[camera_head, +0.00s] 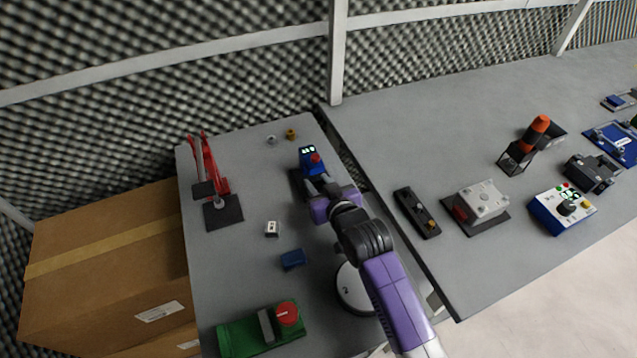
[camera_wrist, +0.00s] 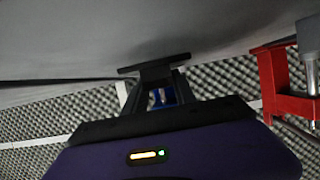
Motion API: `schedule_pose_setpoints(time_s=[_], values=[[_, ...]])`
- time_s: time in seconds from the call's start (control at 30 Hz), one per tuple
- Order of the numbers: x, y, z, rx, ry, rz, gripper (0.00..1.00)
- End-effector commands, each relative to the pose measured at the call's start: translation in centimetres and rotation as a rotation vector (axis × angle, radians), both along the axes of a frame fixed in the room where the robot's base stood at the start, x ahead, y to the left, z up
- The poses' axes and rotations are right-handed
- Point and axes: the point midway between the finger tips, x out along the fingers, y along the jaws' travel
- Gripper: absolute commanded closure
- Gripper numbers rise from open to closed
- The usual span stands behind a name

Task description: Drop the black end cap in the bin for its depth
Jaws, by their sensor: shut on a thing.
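My gripper (camera_head: 322,192) is over the narrow left table, just in front of a blue device (camera_head: 312,158) with a small lit display and a red knob. In the wrist view, my gripper (camera_wrist: 155,84) is shut on a dark, flat-topped piece (camera_wrist: 154,68) at its fingertips. It looks like the black end cap, but its full shape is hard to make out. In the head view the held piece is hidden or too small to tell. Blue (camera_wrist: 158,97) shows between the fingers. No bin is clearly recognisable.
A red press (camera_head: 213,175) stands left, also in the wrist view (camera_wrist: 280,85). Two small pieces lie at the back. The right table (camera_head: 400,130) holds several devices.

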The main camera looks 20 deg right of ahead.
Motion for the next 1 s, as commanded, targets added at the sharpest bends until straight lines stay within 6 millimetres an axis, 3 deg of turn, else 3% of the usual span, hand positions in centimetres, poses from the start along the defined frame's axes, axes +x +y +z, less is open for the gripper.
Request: schedule_pose_setpoints(time_s=[0.4,0.43,0.57,0.87,1.0], values=[[0.1,0.0,0.0,0.000,-0.001,0.000,1.00],[0.1,0.0,0.0,0.000,-0.001,0.000,0.66],[0.1,0.0,0.0,0.000,-0.001,0.000,0.42],[0.1,0.0,0.1,0.000,-0.001,0.000,0.42],[0.1,0.0,1.1,0.000,-0.003,0.000,0.42]])
